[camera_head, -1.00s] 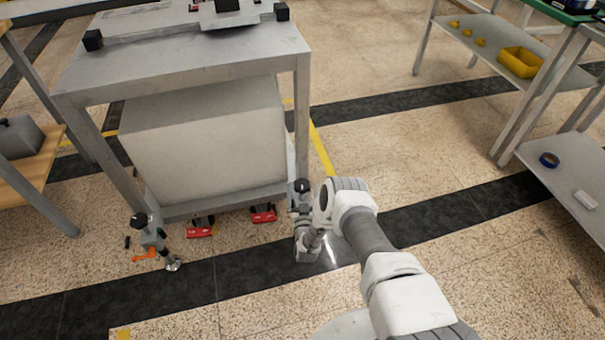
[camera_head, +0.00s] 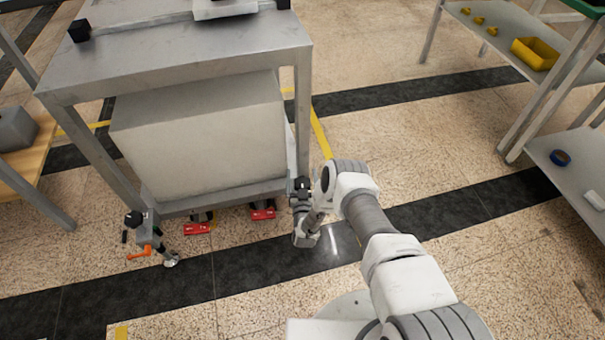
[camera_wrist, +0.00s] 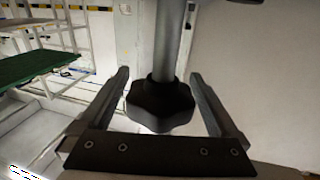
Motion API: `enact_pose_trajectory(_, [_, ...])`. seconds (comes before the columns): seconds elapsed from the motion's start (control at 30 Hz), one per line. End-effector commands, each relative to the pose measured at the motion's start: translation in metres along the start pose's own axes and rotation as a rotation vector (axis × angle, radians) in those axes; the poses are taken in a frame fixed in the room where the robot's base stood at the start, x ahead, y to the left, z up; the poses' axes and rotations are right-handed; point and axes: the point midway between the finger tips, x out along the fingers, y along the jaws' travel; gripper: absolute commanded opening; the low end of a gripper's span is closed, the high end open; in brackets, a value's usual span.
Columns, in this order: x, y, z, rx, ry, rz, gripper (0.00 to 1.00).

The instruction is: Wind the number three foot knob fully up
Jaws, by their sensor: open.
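A black lobed foot knob (camera_wrist: 160,103) sits on a grey round post (camera_wrist: 168,48) in the wrist view. My gripper (camera_wrist: 159,76) is open, with one finger on each side of the knob; contact cannot be told. In the head view, my gripper (camera_head: 302,192) is at the front right leg of the grey steel stand (camera_head: 185,58). My own wrist hides most of that foot. No number shows on the knob. The front left foot (camera_head: 170,261) has a black top piece (camera_head: 133,218) and shows beside an orange lever (camera_head: 140,252).
A large pale box (camera_head: 205,140) fills the stand's lower shelf. Red items (camera_head: 197,229) lie under its front edge. A grey shelf unit (camera_head: 560,180) stands at right, a wooden bench (camera_head: 20,175) at left. Floor between stand and shelf unit is clear.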

Motion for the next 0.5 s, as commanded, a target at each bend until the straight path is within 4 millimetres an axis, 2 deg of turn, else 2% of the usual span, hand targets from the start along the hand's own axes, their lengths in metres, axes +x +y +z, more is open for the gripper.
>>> enact_pose_trajectory(0.17, [-0.0001,0.0000,0.0001,0.000,0.000,0.000,0.97])
enact_pose_trajectory(0.5, [0.0000,0.0001,0.0000,0.000,0.000,0.000,0.36])
